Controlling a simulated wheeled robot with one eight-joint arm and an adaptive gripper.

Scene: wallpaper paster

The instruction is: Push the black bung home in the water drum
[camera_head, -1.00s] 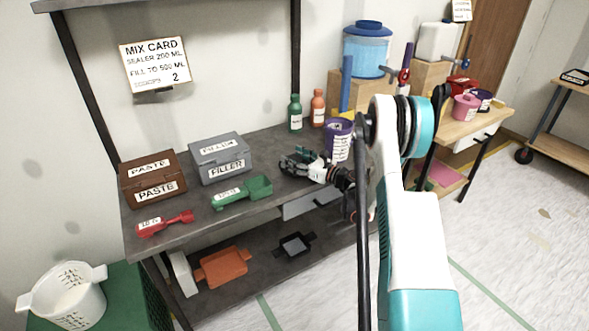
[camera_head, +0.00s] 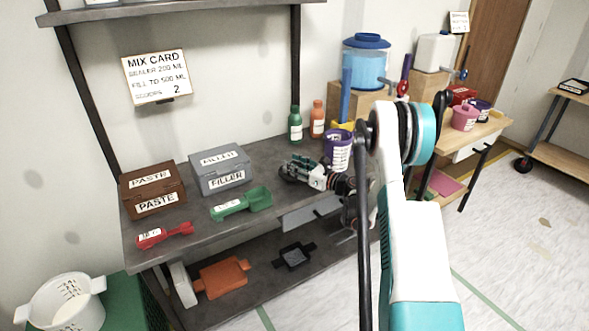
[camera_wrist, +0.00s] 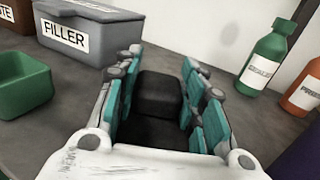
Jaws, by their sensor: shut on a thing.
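My gripper (camera_head: 300,172) is low over the right part of the grey bench, between the green scoop and the purple tub. In the wrist view my gripper (camera_wrist: 158,100) has its teal-padded fingers closed on both sides of a black block-like piece, which I take for the black bung (camera_wrist: 160,92). The bung's lower part is hidden, and it is hard to make out in the head view. The water drum (camera_head: 366,68), translucent blue with a blue lid, stands on a wooden box at the back, well away from my gripper. Its bung hole cannot be made out.
A green bottle (camera_head: 295,123), an orange bottle (camera_head: 317,117) and a purple tub (camera_head: 338,150) stand behind and right of my gripper. A filler box (camera_head: 220,168), a paste box (camera_head: 152,190), a green scoop (camera_head: 242,203) and a red scoop (camera_head: 165,235) lie to the left.

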